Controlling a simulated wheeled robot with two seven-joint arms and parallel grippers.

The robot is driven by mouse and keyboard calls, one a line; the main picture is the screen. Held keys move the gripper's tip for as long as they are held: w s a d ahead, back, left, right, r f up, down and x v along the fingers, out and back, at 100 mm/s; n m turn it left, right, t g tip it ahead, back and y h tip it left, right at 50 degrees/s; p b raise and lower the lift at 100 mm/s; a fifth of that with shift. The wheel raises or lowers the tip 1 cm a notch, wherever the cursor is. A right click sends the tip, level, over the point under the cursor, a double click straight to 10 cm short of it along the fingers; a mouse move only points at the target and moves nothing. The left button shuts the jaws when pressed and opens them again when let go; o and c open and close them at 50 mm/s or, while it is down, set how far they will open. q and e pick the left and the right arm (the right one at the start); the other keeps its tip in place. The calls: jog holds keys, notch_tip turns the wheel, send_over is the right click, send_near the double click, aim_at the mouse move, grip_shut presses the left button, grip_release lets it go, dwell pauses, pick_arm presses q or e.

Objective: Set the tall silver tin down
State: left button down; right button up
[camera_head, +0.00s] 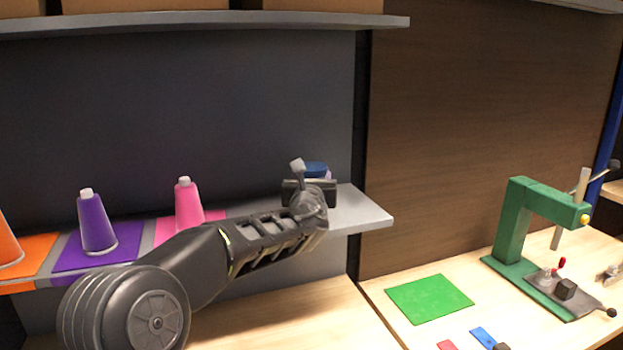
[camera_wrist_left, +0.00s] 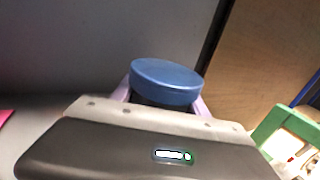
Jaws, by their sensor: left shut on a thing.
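My left gripper (camera_wrist_left: 164,103) is shut on a blue-lidded tin, whose round blue lid (camera_wrist_left: 166,80) shows between the lilac fingers in the left wrist view. In the head view the lid (camera_head: 315,168) shows just beyond my left wrist, near the right end of the grey shelf (camera_head: 362,212). The tin's body is mostly hidden by the gripper, so I see no silver on it. I cannot tell whether its base touches the shelf. My right gripper is not in view.
Pink (camera_head: 188,205), purple (camera_head: 96,224) and orange (camera_head: 8,243) cones stand on matching mats along the shelf to the left. A dark back wall rises behind, with an upper shelf (camera_head: 200,20) above. A green press (camera_head: 520,225) and green mat (camera_head: 429,298) are on the right-hand worktop.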

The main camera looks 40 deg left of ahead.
pick_arm(q)
jog(key=shift+f, duration=0.15)
jog(key=c, duration=0.6)
grip_release()
jog(key=shift+s+d, duration=0.15)
jog(key=shift+s, duration=0.15)
jog(key=b+v, duration=0.4)
jog(key=v, duration=0.6)
jog(key=shift+s+d, duration=0.1)
jog(key=shift+s, duration=0.15)
jog(key=shift+s+d, duration=0.25)
jog(key=shift+s, duration=0.15)
